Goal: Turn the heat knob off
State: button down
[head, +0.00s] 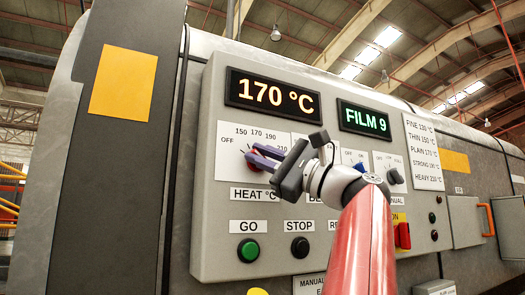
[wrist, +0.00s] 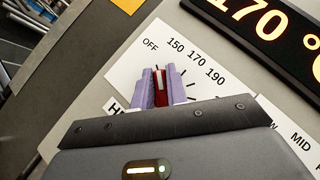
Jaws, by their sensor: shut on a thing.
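The heat knob (wrist: 161,88) is red with a white pointer line. It sits on a white dial plate (head: 228,138) marked OFF, 150, 170, 190 and 210, above the label HEAT °C. My gripper (wrist: 161,90) has its purple fingers shut on the knob, one on each side. In the head view my gripper (head: 262,157) reaches the dial from the right and covers much of it. The display (head: 273,94) reads 170 °C.
A second display (head: 363,121) reads FILM 9. Right of the heat dial are a blue knob (head: 361,168) and a dark knob (head: 395,176). Below are a green GO button (head: 248,250), a black STOP button (head: 300,247) and a red switch (head: 403,235).

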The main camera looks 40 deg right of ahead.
jog(key=shift+w+d+f+n+g, duration=0.25)
jog(key=shift+d+n+g, duration=0.15)
jog(key=shift+n, duration=0.2)
jog(key=shift+a+n+g, duration=0.1)
jog(key=shift+n+g, duration=0.2)
jog(key=c, duration=1.4)
grip_release()
jog(key=shift+w, duration=0.1)
jog(key=shift+a+r+y, duration=0.1)
jog(key=shift+y, duration=0.2)
jog(key=v, duration=0.8)
jog(key=shift+r, duration=0.1)
